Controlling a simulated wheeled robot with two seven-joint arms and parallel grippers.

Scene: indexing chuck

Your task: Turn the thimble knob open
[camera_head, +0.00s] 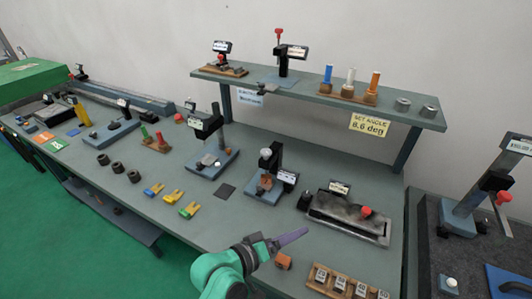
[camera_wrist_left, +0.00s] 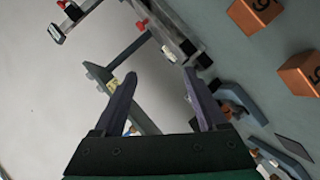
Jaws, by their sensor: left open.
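I cannot tell for sure which part is the thimble knob. A red round knob (camera_head: 366,211) sits on the long grey fixture (camera_head: 345,219) at the right of the bench. A red knob also shows in the left wrist view (camera_wrist_left: 141,23), beside a long dark body beyond the fingers. My left gripper (camera_head: 303,233) reaches in over the front of the bench, left of and nearer than the fixture. Its purple fingers are apart and empty in the left wrist view (camera_wrist_left: 160,85). They touch no knob. My right gripper is not in view.
An orange block (camera_head: 284,261) lies just beside my left gripper, with a row of numbered blocks (camera_head: 341,283) to its right. A small press-like stand (camera_head: 267,170) stands behind. A raised shelf (camera_head: 320,90) runs along the back. A dark side table (camera_head: 450,265) is at right.

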